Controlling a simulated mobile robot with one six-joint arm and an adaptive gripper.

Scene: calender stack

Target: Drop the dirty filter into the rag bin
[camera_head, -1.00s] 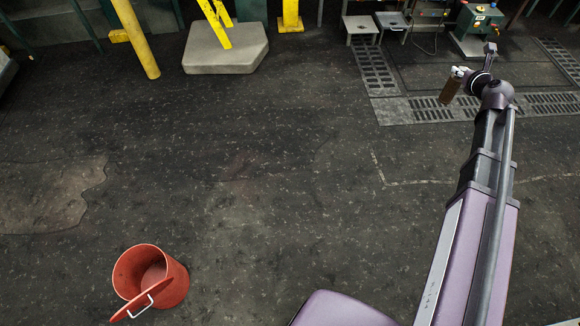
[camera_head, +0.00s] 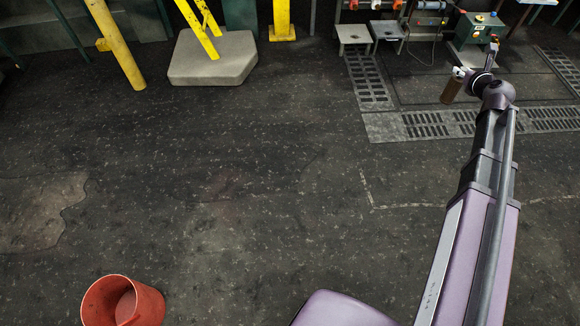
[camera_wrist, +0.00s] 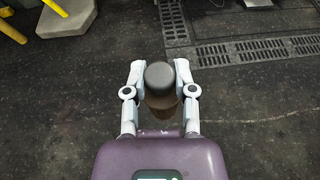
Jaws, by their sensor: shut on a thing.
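My gripper (camera_wrist: 160,82) is shut on the dirty filter (camera_wrist: 158,102), a brown cylinder with a dark grey round cap, in the wrist view. In the head view the brown filter (camera_head: 451,91) hangs from my gripper (camera_head: 459,73) at the upper right, clear above the floor. The rag bin (camera_head: 93,303) is a red-orange open bucket at the lower left of the head view, cut off by the bottom edge. My gripper is far from it, to the right and farther back. The bin is not in the wrist view.
A concrete block (camera_head: 212,60) with yellow posts stands at the back left. Metal floor grates (camera_head: 440,124) lie at the right. Small grey stools (camera_head: 353,36) and a green machine box (camera_head: 477,30) stand at the back right. The middle floor is clear.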

